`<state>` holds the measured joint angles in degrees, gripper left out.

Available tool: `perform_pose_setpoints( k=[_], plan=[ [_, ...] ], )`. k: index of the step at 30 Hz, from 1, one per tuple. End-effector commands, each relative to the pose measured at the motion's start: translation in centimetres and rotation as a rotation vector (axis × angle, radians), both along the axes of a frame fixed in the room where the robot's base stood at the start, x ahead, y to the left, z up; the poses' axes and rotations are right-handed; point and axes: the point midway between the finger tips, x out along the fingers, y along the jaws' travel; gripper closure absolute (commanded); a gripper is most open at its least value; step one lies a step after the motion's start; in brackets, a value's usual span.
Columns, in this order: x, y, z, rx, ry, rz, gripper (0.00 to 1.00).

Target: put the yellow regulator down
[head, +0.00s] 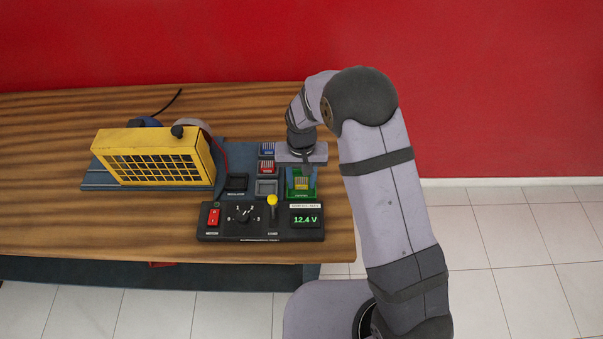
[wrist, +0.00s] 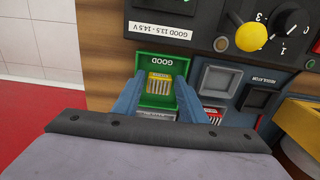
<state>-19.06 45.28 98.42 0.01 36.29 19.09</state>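The yellow regulator (head: 302,183) sits in the green tray marked GOOD (wrist: 163,61), at the right end of the bench board. It also shows in the wrist view (wrist: 160,82), between my two blue-grey fingers. My gripper (wrist: 161,80) is low over the tray with a finger on each side of the regulator. Green tray floor shows between the regulator and the fingers, so the gripper looks open. A pale piece (wrist: 155,115) nearer the palm is partly hidden; I cannot tell what it is.
A blue regulator (head: 267,149) and a red regulator (head: 267,167) stand left of the tray, with an empty grey slot (head: 266,187) below them. The dark regulator socket (head: 236,183) is empty. A control panel (head: 260,222) with a yellow-knobbed lever (head: 272,200) lies in front; a yellow grille box (head: 150,158) stands left.

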Motion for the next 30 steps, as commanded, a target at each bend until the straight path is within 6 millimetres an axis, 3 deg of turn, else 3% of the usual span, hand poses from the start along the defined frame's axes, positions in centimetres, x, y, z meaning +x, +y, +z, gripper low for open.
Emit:
perform_pose_setpoints(
  k=[8, 21, 30],
  plan=[
    [0.2, 0.0, 2.0, 0.002, -0.005, 0.0, 0.62],
    [0.1, 0.0, 9.4, 0.001, -0.004, 0.0, 0.62],
    [0.0, 0.0, 12.1, 0.0, -0.001, 0.0, 0.62]
  ],
)
